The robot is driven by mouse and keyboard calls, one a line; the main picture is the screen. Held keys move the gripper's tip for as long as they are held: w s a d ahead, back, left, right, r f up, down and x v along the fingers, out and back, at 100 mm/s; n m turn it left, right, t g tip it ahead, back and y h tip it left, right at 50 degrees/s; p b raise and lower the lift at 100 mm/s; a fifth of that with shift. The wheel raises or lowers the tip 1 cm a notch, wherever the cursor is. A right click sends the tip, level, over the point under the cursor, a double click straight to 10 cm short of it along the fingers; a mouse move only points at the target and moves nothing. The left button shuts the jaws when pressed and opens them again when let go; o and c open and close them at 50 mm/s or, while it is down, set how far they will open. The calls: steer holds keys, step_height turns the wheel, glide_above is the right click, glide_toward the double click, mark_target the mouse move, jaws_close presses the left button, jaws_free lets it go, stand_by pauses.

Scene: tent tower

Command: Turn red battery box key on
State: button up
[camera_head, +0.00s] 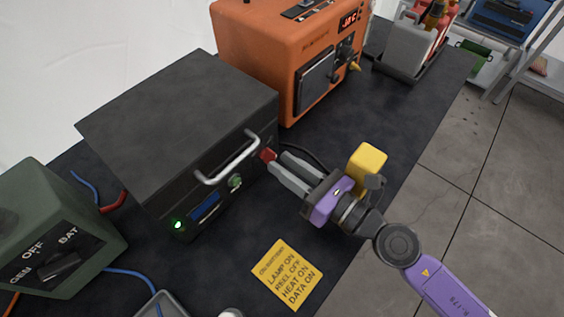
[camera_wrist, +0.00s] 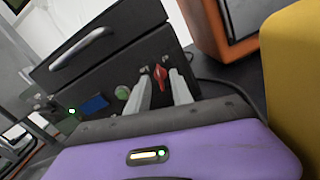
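A red key (camera_head: 268,154) sticks out at the right end of the front of a dark box (camera_head: 185,115). In the wrist view the red key (camera_wrist: 160,72) looks upright, between and just beyond the two grey fingertips. My gripper (camera_head: 278,160) faces the box front, its tips very near the key. The fingers (camera_wrist: 160,84) are apart, with a gap around the key; whether either touches it I cannot tell. The box front also has a silver handle (camera_head: 228,160), a green round knob (camera_head: 235,181), a blue display (camera_head: 206,207) and a lit green lamp (camera_head: 178,225).
An orange heater-like unit (camera_head: 285,50) stands behind. A green selector box (camera_head: 55,235) marked OFF, BAT and GEN stands at left. A yellow note (camera_head: 288,273) lies on the dark tabletop (camera_head: 345,125). A grey container (camera_head: 408,45) stands at the back right.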

steer(key=shift+b+v, duration=1)
steer(key=shift+v, duration=2.25)
